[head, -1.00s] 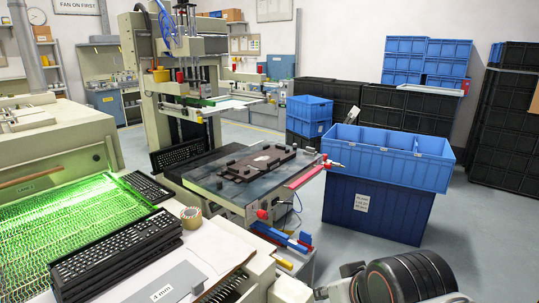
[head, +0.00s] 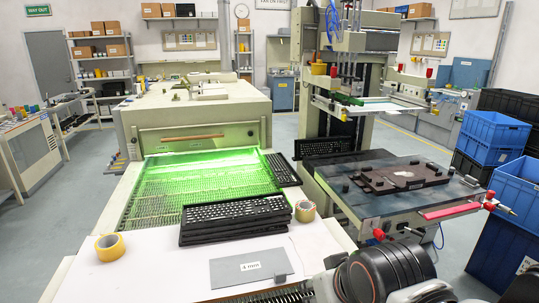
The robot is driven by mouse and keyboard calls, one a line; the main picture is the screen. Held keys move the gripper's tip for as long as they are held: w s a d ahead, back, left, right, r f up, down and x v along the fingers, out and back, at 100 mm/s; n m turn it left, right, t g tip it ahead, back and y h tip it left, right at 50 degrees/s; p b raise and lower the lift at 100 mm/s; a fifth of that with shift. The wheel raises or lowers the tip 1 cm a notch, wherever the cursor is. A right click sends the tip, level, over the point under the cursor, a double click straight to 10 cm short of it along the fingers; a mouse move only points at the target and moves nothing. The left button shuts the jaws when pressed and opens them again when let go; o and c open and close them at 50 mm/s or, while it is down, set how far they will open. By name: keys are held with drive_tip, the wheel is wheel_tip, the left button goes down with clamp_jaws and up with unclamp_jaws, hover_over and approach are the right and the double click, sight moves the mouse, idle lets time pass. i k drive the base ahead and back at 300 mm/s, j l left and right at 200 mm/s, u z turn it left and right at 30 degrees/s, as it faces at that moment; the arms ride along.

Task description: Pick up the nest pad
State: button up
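A flat grey pad (head: 250,268) with a white label reading about "4 mm" lies on the white table top (head: 180,262), near its front edge. It looks like the nest pad, though I cannot be sure. A dark nest plate (head: 405,181) with small blocks and a pale patch sits on the printing machine's bed (head: 345,196) to the right. Parts of my arm show at the bottom right, close to the grey pad's right side. My gripper's fingers are not in view.
A stack of black keyboards (head: 235,218) stands behind the grey pad. Tape rolls lie at the left (head: 109,247) and right (head: 305,211) of the table. A green-lit conveyor (head: 205,177) runs behind. Blue crates (head: 495,130) stand at the far right.

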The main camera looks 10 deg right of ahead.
sight(469, 181)
drive_tip(key=i+l, duration=0.15)
drive_tip(key=l, duration=0.6)
drive_tip(key=i+l, duration=0.2)
drive_tip(key=l, duration=0.55)
drive_tip(key=i+l, duration=0.15)
drive_tip(key=l, duration=0.55)
drive_tip(key=i+l, duration=0.15)
drive_tip(key=l, duration=0.6)
drive_tip(key=i+l, duration=0.15)
drive_tip(key=l, duration=0.6)
drive_tip(key=i+l, duration=0.2)
drive_tip(key=l, duration=0.55)
drive_tip(key=i+l, duration=0.15)
drive_tip(key=l, duration=0.6)
drive_tip(key=i+l, duration=0.15)
drive_tip(key=l, duration=0.55)
